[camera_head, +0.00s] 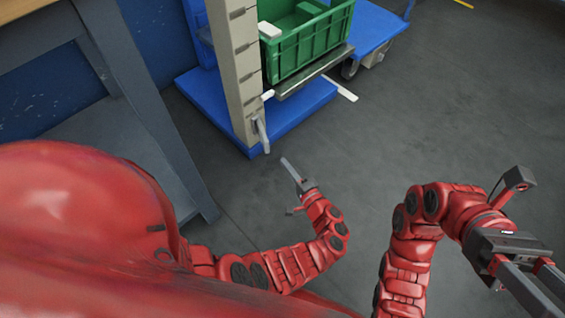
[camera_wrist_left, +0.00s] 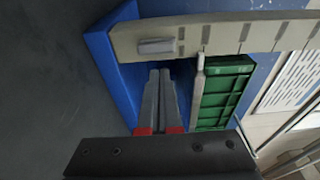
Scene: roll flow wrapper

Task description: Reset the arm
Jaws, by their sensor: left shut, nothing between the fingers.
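My left gripper (camera_head: 285,162) is in the middle of the head view, in front of the blue base of the stand and apart from it. Its fingers lie close together, shut and empty; in the left wrist view the fingers (camera_wrist_left: 159,75) run side by side with nothing between them. My left arm bends low over the floor. My right gripper (camera_head: 540,290) is at the lower right, its two fingers apart with floor showing between them. Their tips are near or beyond the picture edge.
A green crate (camera_head: 312,45) sits on a shelf of the pale post (camera_head: 235,75) with a blue base (camera_head: 315,97). A blue cart (camera_head: 375,35) stands behind. A grey-legged table (camera_head: 130,70) is at the left. The grey floor (camera_head: 440,110) at the right is clear.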

